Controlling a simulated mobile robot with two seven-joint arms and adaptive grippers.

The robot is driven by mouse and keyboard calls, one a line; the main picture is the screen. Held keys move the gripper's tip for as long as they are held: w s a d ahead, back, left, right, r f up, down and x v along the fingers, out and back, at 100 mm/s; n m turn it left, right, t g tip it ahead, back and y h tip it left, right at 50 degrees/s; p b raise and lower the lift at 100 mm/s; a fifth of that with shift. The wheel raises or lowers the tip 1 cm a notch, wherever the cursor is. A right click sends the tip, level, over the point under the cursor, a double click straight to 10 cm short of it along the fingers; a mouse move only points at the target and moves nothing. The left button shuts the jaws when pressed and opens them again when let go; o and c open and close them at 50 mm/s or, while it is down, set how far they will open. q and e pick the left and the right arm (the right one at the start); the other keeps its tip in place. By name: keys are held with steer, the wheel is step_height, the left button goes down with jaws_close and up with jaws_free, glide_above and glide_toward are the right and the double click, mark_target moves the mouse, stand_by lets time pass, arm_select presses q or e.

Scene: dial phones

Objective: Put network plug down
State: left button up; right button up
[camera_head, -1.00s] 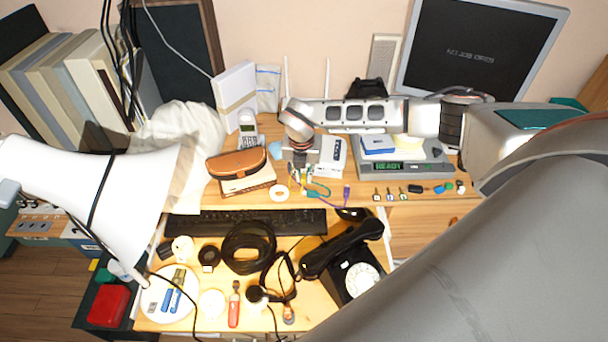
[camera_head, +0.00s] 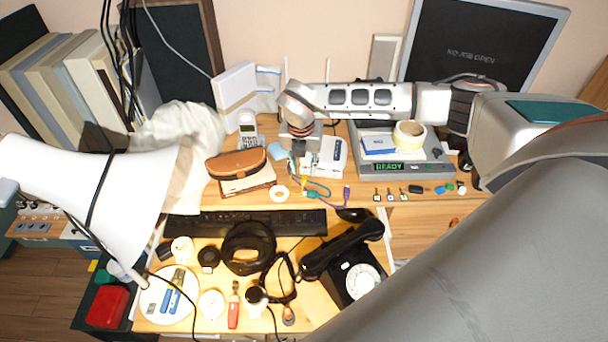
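My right arm reaches in from the right, across the back of the desk. Its gripper (camera_head: 299,148) points down, above the shelf, behind a small group of coloured cables. The fingers are small and blurred, so I cannot tell whether they are open or shut. The cables have yellow (camera_head: 318,186), teal (camera_head: 312,194) and purple (camera_head: 347,192) parts and lie near the shelf's front edge. I cannot tell which end is the network plug. A white box (camera_head: 327,156) is right of the gripper. My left gripper is not in view.
A grey device (camera_head: 440,168) with a green display carries a tape roll (camera_head: 410,134) and a blue-white box (camera_head: 378,145). Several small connectors (camera_head: 415,189) lie before it. A brown case (camera_head: 236,163) is left of the cables. A black dial phone (camera_head: 352,272) stands below.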

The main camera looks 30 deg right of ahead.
step_height(320, 180, up, 7)
steer(key=s, duration=0.1)
steer(key=shift+a+b, duration=0.3)
steer(key=shift+a, duration=0.15)
steer(key=shift+f, duration=0.1)
